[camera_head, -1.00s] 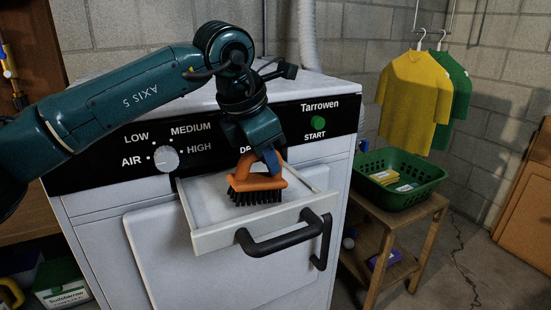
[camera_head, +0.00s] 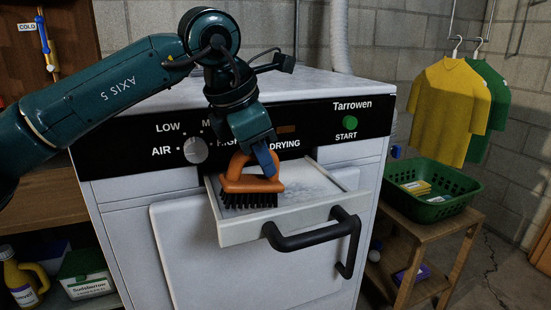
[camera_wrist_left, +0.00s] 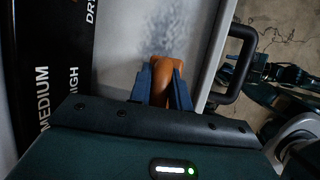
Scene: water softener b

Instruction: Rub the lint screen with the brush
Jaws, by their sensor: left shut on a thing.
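The brush (camera_head: 250,185) has an orange handle and body with black bristles pointing down. My left gripper (camera_head: 266,160) is shut on its handle, and the left wrist view shows the orange handle (camera_wrist_left: 158,78) between the two blue fingers (camera_wrist_left: 164,88). The brush is over the left part of the open drawer, bristles low at the screen; I cannot tell if they touch. The lint screen (camera_head: 312,183) is the pale, grey-speckled surface inside the drawer, partly hidden by the brush. The left wrist view shows a grey lint patch (camera_wrist_left: 178,28) beyond the fingers.
The drawer (camera_head: 236,230) sticks out of the white dryer (camera_head: 120,225) and has a black handle (camera_head: 305,238). A dial (camera_head: 196,151) is left of the arm. A green basket (camera_head: 432,208) stands on a wooden table at right. Yellow and green shirts hang above it.

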